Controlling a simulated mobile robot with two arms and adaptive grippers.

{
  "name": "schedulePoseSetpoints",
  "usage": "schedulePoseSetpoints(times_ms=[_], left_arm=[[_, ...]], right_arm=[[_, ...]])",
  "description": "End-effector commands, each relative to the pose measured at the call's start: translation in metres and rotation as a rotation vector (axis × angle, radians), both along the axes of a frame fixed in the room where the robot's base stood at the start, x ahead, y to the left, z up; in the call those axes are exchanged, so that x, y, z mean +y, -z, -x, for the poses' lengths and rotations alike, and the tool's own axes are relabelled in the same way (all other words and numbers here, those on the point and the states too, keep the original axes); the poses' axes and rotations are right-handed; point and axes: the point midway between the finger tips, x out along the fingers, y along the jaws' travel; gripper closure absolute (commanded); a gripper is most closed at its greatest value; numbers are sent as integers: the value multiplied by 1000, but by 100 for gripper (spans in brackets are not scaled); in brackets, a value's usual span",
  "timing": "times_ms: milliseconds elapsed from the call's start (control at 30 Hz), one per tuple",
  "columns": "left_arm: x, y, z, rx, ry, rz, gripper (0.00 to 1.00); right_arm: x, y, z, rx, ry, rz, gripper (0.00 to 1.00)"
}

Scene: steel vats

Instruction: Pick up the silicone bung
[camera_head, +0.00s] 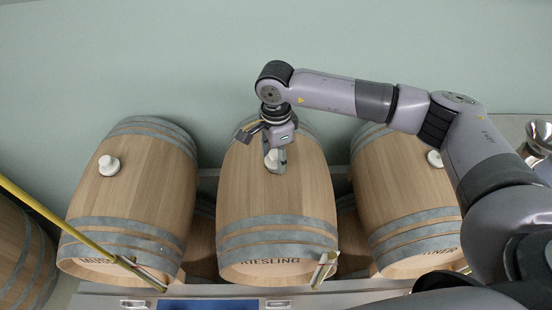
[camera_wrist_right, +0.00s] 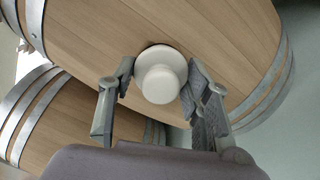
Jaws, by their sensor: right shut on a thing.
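The white silicone bung (camera_head: 271,158) is at the top of the middle barrel (camera_head: 275,205), marked RIESLING. My right gripper (camera_head: 277,160) reaches down over it and partly hides it. In the right wrist view, the round bung (camera_wrist_right: 160,76) sits between the two fingers of my right gripper (camera_wrist_right: 158,82), which is shut on it. A dark edge shows on the barrel wood behind the bung; I cannot tell whether the bung is seated in the hole or slightly raised. My left gripper is not in view.
A left barrel (camera_head: 140,195) and a right barrel (camera_head: 405,195) flank the middle one, each with its own white bung, (camera_head: 109,165) and (camera_head: 435,158). A pale green wall (camera_head: 150,50) stands behind.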

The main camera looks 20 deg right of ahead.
Motion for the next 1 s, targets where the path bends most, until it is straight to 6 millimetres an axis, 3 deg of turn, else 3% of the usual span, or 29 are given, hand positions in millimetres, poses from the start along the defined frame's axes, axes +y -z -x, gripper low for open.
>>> schedulePoseSetpoints(times_ms=[167, 600, 800, 1000], left_arm=[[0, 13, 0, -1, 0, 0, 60], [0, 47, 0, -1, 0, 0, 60], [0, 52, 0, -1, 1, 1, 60], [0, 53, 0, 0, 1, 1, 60]], right_arm=[[0, -32, -4, -14, 1, -4, 89], [0, -152, -3, -11, 1, -2, 89], [0, -181, -2, -8, 2, -1, 89], [0, -190, -1, -5, 1, -1, 89]])
